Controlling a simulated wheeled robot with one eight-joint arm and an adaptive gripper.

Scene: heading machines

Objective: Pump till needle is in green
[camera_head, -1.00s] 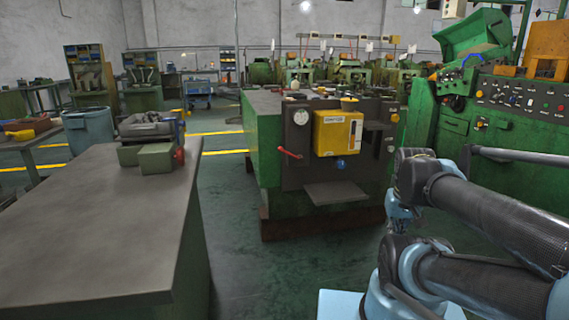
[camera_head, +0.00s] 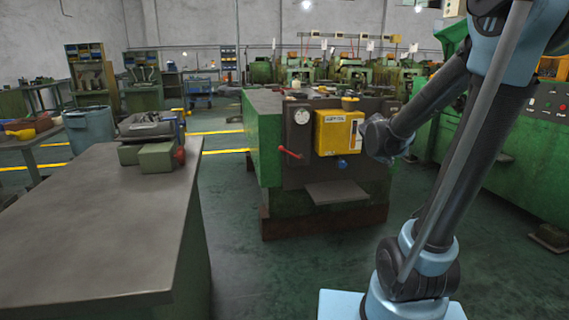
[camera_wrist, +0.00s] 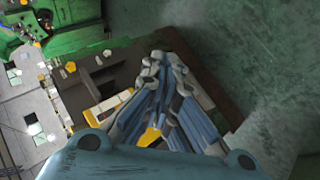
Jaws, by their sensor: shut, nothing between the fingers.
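The green machine (camera_head: 262,140) stands in the middle of the head view, with a dark front panel. On the panel are a small round pale gauge (camera_head: 301,116), a red-tipped lever (camera_head: 288,153) at the left, a yellow oiler box (camera_head: 338,132) and a blue knob (camera_head: 342,164) below it. The needle and the green zone are too small to read. My gripper (camera_wrist: 164,62) is shut and empty in the wrist view, above the machine's edge. In the head view my wrist is right of the yellow box; the fingers are not clearly visible there.
A grey-topped table (camera_head: 120,235) with a vise-like block (camera_head: 155,140) stands at the left. A small shelf (camera_head: 336,193) juts from the machine's front. A green control cabinet (camera_head: 500,135) stands at the right, partly behind my arm. Floor between table and machine is clear.

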